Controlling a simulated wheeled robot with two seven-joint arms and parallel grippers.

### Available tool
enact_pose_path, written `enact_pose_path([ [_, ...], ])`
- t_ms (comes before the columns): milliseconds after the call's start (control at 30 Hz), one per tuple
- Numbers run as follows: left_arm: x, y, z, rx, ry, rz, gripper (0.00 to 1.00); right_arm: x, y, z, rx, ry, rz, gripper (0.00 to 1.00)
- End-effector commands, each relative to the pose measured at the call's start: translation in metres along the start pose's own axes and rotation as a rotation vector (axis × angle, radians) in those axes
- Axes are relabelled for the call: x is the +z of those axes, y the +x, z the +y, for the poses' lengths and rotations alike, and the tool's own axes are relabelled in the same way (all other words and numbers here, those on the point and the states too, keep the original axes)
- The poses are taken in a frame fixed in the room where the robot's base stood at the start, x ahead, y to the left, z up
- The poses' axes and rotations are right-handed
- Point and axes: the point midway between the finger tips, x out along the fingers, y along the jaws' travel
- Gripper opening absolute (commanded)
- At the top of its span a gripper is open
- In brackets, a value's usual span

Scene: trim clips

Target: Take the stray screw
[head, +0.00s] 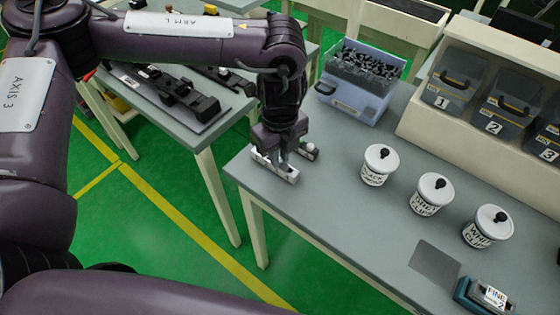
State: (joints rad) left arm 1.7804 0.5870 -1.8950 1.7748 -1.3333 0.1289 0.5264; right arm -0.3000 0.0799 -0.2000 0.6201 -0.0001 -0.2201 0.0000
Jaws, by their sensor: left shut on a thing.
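My left gripper (287,163) is low over the near left corner of the grey workbench (330,200), pointing down, with its pale fingers close to the top. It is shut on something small. The stray screw is not clear to see; the fingers hide what is between them, and I make out no loose screw elsewhere on the bench. My right gripper is not in view.
Three white lidded tubs, black (378,165), grey (432,194) and white (488,227), stand right of the gripper. Behind are a blue bin of dark clips (355,85) and numbered bins (450,80). A dark mat (435,262) and a "FINE" device (485,297) lie front right.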

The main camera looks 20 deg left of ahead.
Motion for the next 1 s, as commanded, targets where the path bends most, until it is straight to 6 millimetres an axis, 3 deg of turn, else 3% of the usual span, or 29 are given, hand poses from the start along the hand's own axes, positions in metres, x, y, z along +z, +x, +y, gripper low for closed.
enact_pose_path([
  [1000, 0.000, -0.048, 0.000, 0.001, -0.001, 0.000, 0.00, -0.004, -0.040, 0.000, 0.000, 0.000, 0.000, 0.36],
])
